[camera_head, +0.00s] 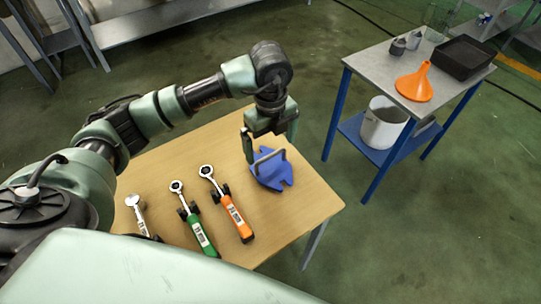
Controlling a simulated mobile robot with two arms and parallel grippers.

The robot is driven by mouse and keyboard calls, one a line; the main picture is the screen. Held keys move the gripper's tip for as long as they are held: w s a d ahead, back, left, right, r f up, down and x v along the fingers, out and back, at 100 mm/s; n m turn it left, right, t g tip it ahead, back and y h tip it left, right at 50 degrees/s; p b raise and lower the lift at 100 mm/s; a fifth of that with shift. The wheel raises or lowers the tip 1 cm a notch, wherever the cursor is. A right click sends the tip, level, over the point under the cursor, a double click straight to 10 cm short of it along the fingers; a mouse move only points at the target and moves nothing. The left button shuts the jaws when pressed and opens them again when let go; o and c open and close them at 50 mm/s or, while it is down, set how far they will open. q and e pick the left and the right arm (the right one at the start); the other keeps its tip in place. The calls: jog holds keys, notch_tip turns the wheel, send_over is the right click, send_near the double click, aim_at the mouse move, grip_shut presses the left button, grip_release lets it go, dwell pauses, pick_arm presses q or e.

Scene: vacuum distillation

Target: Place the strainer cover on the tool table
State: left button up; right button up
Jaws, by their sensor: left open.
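I cannot tell whether the fingers touch the handle. My right gripper does not show.
A blue-legged cart (375,62) stands to the right, with an orange funnel (415,84), a black tray (463,58) and a white bucket (383,124).

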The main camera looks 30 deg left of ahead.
aim_at(271, 155)
pick_arm(q)
notch_tip(271, 155, up, 5)
jog(key=shift+f, duration=0.1)
dwell(0.6)
